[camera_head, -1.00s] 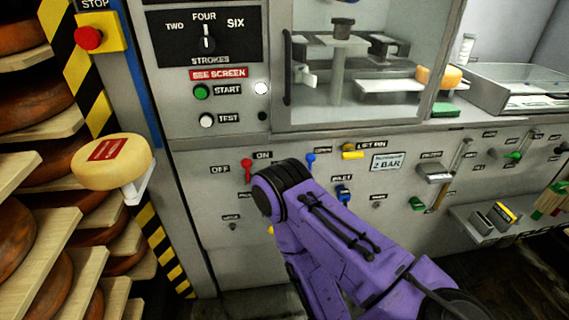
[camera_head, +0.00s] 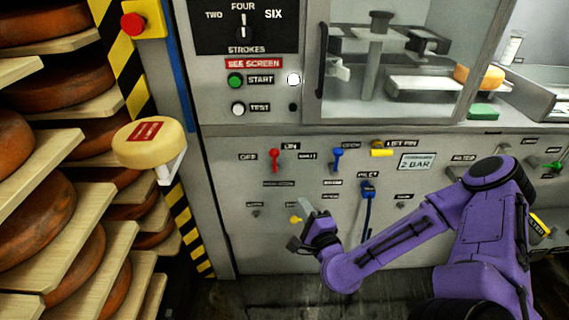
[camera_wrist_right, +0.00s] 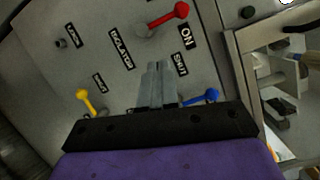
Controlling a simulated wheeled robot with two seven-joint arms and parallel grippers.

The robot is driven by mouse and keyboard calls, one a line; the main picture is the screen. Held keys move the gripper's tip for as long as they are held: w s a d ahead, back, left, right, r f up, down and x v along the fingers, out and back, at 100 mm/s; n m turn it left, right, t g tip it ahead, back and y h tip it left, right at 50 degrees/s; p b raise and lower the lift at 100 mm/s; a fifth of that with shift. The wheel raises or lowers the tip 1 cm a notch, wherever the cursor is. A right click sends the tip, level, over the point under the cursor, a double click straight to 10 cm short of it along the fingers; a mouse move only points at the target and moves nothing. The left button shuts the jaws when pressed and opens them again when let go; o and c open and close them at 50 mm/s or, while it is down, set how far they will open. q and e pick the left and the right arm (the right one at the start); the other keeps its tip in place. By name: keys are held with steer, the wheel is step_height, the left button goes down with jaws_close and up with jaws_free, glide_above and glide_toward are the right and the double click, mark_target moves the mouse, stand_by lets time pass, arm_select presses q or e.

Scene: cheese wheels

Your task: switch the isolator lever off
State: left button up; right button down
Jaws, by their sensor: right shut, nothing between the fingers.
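The isolator lever (camera_head: 274,156) is red and stands about upright on the grey panel, between the OFF and ON labels. In the right wrist view the red lever (camera_wrist_right: 168,18) is at the top, near the ON and isolator labels. My right gripper (camera_head: 304,207) is below the lever and slightly right of it in the head view, apart from it. Its fingers (camera_wrist_right: 158,80) are shut together and empty, pointing towards the panel. My left gripper is not in view.
A yellow lever (camera_wrist_right: 86,102) and a blue lever (camera_wrist_right: 203,98) flank my fingers in the wrist view. Another blue lever (camera_head: 368,195) is lower on the panel. A cheese wheel (camera_head: 149,143) on a bracket and shelves are at the left. A glazed cabinet is above.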

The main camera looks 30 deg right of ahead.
steer(key=shift+w+d+r+m+t+h, duration=0.1)
steer(key=shift+d+r+m+t+h, duration=0.15)
steer(key=shift+d+r+m, duration=0.3)
steer(key=shift+d+r+m+t+h, duration=0.15)
steer(key=shift+d+r+m+h, duration=0.2)
steer(key=shift+r, duration=0.3)
steer(key=shift+a, duration=0.1)
steer(key=p, duration=0.2)
glide_toward(275, 161)
steer(key=w+d+r, duration=0.2)
steer(key=w+d, duration=0.2)
steer(key=shift+w+a+r, duration=0.3)
steer(key=shift+w+a, duration=0.15)
steer(key=shift+w, duration=0.2)
steer(key=shift+w+a, duration=0.1)
steer(key=shift+a, duration=0.05)
steer(key=shift+a+r+n, duration=0.1)
steer(key=shift+n, duration=0.4)
